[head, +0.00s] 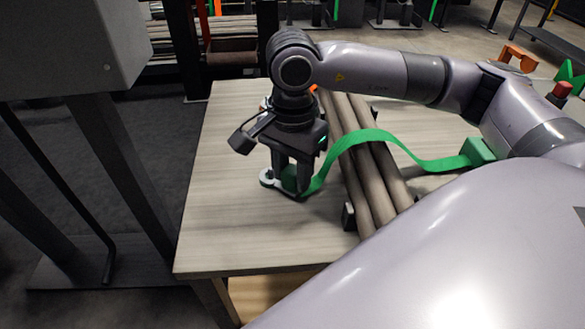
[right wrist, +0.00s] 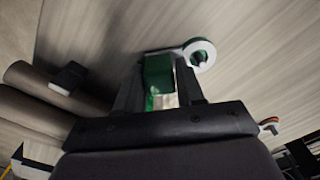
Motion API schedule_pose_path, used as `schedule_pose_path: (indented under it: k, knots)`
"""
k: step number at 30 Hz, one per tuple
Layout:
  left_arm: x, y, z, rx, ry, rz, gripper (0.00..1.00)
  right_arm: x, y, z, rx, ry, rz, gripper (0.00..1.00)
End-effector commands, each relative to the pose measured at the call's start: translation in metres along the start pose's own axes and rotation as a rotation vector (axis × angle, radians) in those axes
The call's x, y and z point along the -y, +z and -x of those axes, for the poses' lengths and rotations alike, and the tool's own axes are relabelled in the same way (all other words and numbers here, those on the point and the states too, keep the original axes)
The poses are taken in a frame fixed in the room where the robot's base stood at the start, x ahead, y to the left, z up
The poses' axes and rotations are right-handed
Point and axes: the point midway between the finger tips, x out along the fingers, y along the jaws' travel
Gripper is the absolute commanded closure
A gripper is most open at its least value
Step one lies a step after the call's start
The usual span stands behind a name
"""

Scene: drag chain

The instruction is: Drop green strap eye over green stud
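The green strap (head: 375,137) arches over the brown pipes from a green block (head: 478,151) on the right to my right gripper (head: 291,188). My right gripper points down at the table and is shut on the strap's green end block, which shows between the fingers in the right wrist view (right wrist: 158,74). The strap's pale eye (head: 268,177) sticks out beside the fingers, low at the tabletop. In the right wrist view, the eye (right wrist: 201,50) has a dark post tip (right wrist: 199,58) showing in its hole. How far down the eye sits is unclear. My left gripper is not in view.
Several brown pipes (head: 368,172) lie across the pale wooden table (head: 225,225), with a dark block (head: 349,216) at their near side. An orange bracket (head: 518,57) is at the far right. The table's left and front parts are clear.

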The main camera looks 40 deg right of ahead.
Motion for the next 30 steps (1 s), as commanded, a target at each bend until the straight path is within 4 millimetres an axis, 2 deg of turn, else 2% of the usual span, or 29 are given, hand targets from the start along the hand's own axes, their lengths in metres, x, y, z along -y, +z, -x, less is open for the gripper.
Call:
schedule_pose_path:
  k: [1,2,12,24,30]
  knots:
    - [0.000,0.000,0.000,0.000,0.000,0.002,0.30,0.000,0.000,0.000,0.000,0.000,0.000,0.45]
    - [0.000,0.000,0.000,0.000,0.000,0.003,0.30,0.000,0.000,0.000,0.000,0.000,0.000,0.35]
    - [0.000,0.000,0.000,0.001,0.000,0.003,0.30,0.000,0.000,0.003,0.000,-0.001,0.000,0.34]
    - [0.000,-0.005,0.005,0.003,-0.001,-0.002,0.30,0.001,0.000,0.062,0.000,-0.003,0.001,0.34]
    - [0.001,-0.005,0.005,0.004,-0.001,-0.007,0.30,0.000,0.000,0.072,0.000,0.000,0.000,0.34]
